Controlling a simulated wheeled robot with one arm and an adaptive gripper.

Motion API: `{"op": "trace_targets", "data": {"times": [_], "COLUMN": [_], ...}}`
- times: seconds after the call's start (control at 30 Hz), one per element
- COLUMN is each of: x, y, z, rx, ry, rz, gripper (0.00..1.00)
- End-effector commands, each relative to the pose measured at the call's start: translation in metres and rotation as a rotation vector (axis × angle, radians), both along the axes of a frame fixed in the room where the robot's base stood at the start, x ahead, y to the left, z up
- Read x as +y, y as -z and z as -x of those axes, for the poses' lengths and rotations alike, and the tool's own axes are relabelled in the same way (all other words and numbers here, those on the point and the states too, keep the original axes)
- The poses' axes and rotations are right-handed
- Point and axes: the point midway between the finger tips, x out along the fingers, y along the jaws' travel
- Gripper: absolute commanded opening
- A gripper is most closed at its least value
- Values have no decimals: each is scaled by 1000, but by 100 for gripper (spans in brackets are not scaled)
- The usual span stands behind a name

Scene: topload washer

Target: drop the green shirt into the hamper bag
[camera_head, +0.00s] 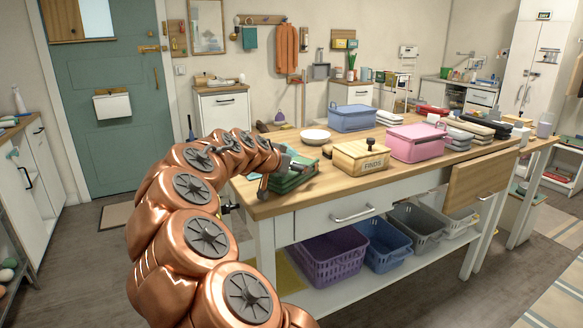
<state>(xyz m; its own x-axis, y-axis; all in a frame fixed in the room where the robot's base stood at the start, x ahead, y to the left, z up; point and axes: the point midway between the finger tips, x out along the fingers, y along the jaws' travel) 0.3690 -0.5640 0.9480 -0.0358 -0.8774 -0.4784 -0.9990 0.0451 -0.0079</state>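A dark green folded item (294,180), which looks like the green shirt, lies on the near left corner of the wooden-topped table (330,200). My gripper (272,178) is at its left end, and the copper arm reaches up to it from below. The gripper partly covers the green item. The fingers are small and dark here, so I cannot tell whether they are open, shut or touching the cloth. I cannot make out a hamper bag for certain in this view.
A white bowl (315,137), a wooden box (361,158), a pink bin (416,143) and a blue bin (352,118) stand on the table. Purple (328,262), blue (386,246) and grey (417,229) baskets sit on its lower shelf. The floor before the teal door (105,120) is mostly clear.

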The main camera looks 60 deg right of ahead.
Motion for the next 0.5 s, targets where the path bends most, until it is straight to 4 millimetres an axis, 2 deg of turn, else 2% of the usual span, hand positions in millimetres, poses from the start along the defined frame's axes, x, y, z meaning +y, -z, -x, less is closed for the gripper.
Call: {"op": "trace_targets", "data": {"times": [0.4,0.5], "x": [0,9], "y": [-5,-8], "z": [0,-1], "rx": [0,0], "ry": [0,0], "rz": [1,1], "gripper": [100,100]}}
